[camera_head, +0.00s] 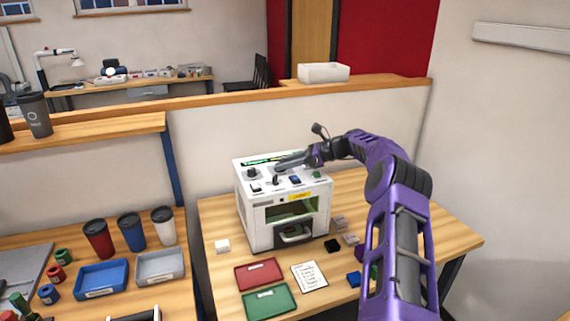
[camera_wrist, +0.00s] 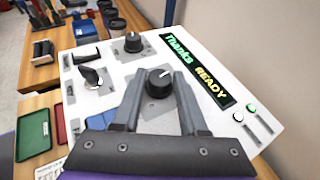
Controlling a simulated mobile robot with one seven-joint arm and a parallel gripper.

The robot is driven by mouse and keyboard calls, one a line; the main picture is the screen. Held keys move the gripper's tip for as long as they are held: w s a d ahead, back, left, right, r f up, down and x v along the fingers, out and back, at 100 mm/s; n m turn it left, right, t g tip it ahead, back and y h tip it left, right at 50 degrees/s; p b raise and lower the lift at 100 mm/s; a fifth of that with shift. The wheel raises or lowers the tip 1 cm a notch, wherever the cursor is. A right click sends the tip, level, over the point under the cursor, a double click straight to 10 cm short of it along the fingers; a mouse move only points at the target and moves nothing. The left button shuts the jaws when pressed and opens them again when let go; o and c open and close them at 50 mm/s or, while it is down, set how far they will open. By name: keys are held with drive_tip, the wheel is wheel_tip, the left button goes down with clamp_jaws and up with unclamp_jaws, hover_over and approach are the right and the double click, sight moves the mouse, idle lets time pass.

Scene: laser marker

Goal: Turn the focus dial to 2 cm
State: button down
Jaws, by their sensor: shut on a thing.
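The white laser marker (camera_head: 283,222) stands on the wooden table, and its top panel (camera_wrist: 118,92) fills much of the wrist view. My gripper (camera_head: 279,165) reaches over this panel from the right. In the wrist view my gripper (camera_wrist: 162,78) is shut on a black dial (camera_wrist: 158,82) with a white pointer line, one finger on each side. Another black dial (camera_wrist: 133,42) and a black knob (camera_wrist: 92,77) sit apart from the fingers. I cannot read any scale or label that shows which is the focus dial, nor the setting.
The lit display (camera_wrist: 196,72) reads "Thanks READY". Beside it are slide switches with green and white lights. A red tray (camera_head: 258,274), a green tray (camera_head: 268,301) and a paper card (camera_head: 310,276) lie in front of the machine. Small blocks lie to its right.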

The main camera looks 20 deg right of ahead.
drive_tip(key=shift+c, duration=2.4)
unclamp_jaws()
drive_tip(key=v, duration=1.7)
drive_tip(key=shift+o, duration=0.2)
drive_tip(key=shift+s+d, duration=0.1)
drive_tip(key=shift+d, duration=0.05)
